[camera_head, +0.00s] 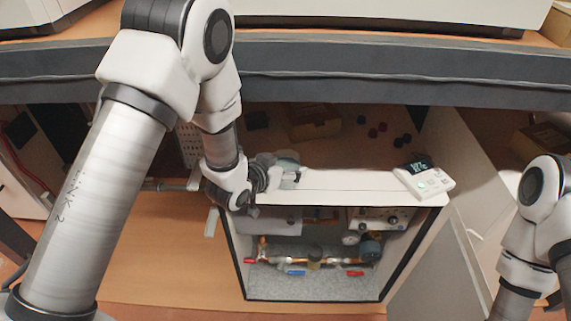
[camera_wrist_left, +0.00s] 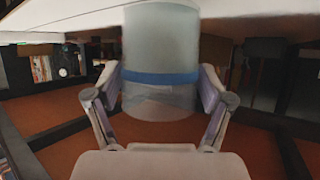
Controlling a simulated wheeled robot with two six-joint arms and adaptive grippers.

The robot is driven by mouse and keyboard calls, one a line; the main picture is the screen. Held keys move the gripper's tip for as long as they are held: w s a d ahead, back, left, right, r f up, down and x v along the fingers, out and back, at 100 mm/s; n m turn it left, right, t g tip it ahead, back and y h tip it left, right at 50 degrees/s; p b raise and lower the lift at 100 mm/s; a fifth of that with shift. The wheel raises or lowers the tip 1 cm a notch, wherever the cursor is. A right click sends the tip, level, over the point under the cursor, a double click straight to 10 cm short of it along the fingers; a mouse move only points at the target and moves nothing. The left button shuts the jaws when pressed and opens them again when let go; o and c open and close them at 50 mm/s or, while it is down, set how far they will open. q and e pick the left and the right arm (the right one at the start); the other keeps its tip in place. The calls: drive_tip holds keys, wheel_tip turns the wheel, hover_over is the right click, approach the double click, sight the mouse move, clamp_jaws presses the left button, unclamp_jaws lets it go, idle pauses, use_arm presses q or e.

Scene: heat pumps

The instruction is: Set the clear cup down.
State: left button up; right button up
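The clear cup (camera_wrist_left: 160,45), a see-through cylinder with a blue band, stands large between the fingers of my left gripper (camera_wrist_left: 160,92) in the left wrist view. The fingers press on its two sides, so the gripper is shut on it. In the head view my left gripper (camera_head: 277,176) is at the left end of the white top of an open-fronted cabinet (camera_head: 335,186). The cup (camera_head: 289,159) shows there only as a small greyish patch, partly hidden by the gripper. I cannot tell whether its base touches the top. My right gripper is out of view.
A white controller with a dark display (camera_head: 426,179) sits at the right end of the cabinet top. The middle of the top is clear. Pipes with red and blue handles (camera_head: 310,263) fill the cabinet. A dark table edge (camera_head: 400,72) runs across behind.

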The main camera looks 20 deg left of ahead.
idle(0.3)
use_arm(q)
drive_tip(key=shift+r, duration=0.25)
drive_tip(key=p+v, duration=0.4)
drive_tip(key=v, duration=0.8)
drive_tip(key=shift+p, duration=0.3)
drive_tip(key=shift+f, duration=0.2)
